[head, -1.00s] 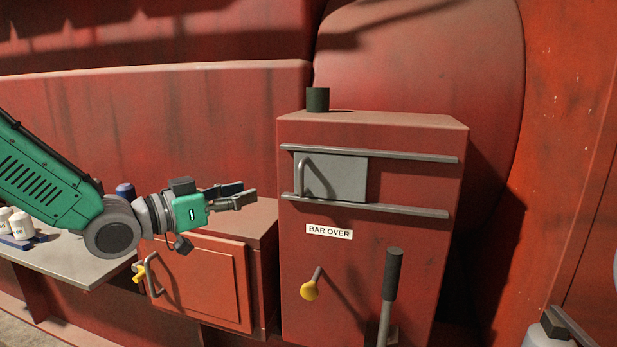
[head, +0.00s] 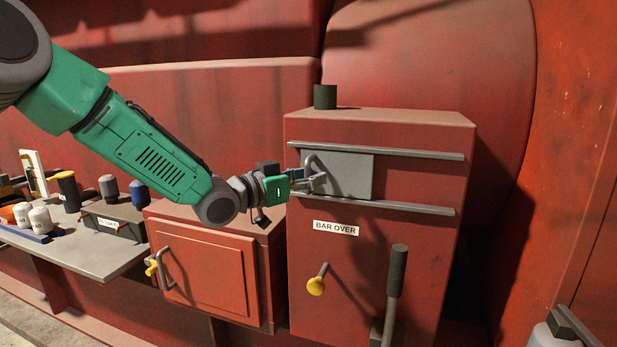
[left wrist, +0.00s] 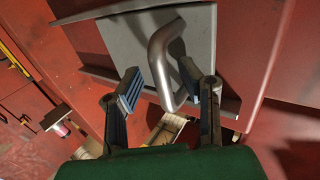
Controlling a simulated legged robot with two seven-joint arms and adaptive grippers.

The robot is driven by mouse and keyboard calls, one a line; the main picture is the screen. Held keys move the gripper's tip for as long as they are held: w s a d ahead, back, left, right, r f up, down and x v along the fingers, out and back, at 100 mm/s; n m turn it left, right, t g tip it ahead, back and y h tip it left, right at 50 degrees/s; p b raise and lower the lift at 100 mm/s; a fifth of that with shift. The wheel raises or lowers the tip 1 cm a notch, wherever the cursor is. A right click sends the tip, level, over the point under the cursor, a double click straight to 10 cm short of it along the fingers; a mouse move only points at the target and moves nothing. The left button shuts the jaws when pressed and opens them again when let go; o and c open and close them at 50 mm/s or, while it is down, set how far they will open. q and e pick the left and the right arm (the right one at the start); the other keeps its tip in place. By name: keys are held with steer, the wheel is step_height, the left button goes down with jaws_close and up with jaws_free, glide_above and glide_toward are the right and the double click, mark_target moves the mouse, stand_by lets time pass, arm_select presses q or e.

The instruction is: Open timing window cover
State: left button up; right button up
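The timing window cover (head: 352,176) is a grey sliding plate between two horizontal rails on the red box, at the left end of the rails. Its bar handle (head: 309,164) is on its left side. My left gripper (head: 318,181) is at the handle. In the left wrist view the cover (left wrist: 128,42) fills the top, and the curved handle (left wrist: 164,62) lies between the two spread fingers of the left gripper (left wrist: 168,98). The fingers are apart and I see no clear grip on the handle. My right gripper is not in these views.
The upper rail (head: 415,154) and lower rail (head: 420,208) run right past the cover, with bare red face there. Below are a BAR OVER label (head: 336,228), a yellow-knobbed lever (head: 316,285) and a black-gripped lever (head: 397,270). A bench (head: 85,255) with bottles stands left.

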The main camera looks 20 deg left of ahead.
arm_select(q)
steer(key=shift+d, duration=0.1)
steer(key=shift+c, duration=0.8)
jaws_close()
steer(key=shift+w+a+f, duration=0.1)
steer(key=shift+a+f, duration=0.05)
steer(key=shift+a, duration=0.3)
steer(key=d, duration=0.5)
steer(key=d+b, duration=0.1)
steer(key=d, duration=0.4)
steer(key=s+d+b, duration=0.1)
steer(key=d, duration=0.5)
steer(key=shift+f, duration=0.25)
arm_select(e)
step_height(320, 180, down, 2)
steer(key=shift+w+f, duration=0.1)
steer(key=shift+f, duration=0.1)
arm_select(q)
steer(key=c, duration=0.5)
jaws_free()
steer(key=o, duration=0.6)
steer(key=shift+o, duration=0.3)
steer(key=shift+r, duration=0.3)
